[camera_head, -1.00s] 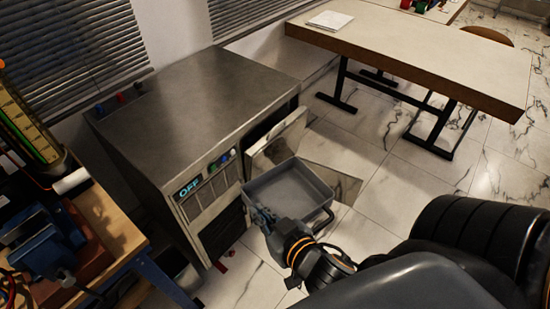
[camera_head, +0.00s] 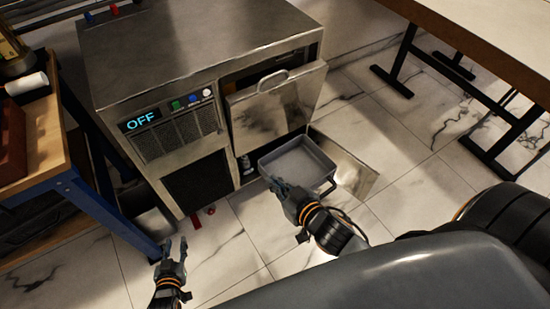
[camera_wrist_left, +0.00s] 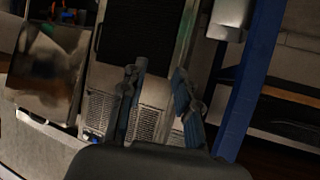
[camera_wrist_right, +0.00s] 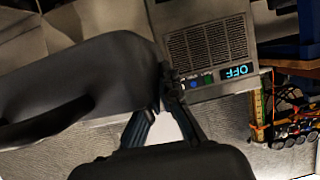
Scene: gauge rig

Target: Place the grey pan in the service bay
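The grey pan (camera_head: 300,160) is a shallow rectangular tray, held roughly level low in front of the steel machine (camera_head: 190,50). My right gripper (camera_head: 283,192) is shut on its near left edge; the pan also shows dark and close in the right wrist view (camera_wrist_right: 85,80). A tilted steel flap (camera_head: 277,108) with a handle hangs at the machine's right front, with a dark opening (camera_head: 262,70) above it. Another opening (camera_head: 246,163) with small fittings shows below the flap, partly hidden by the pan. Which is the service bay I cannot tell. My left gripper (camera_head: 174,246) is open and empty.
The machine's display (camera_head: 140,121) reads OFF. A blue-legged workbench (camera_head: 85,200) stands at left, close to my left gripper, with a bin (camera_head: 155,224) beside it. A table (camera_head: 500,40) stands at right. Marble floor is clear in front.

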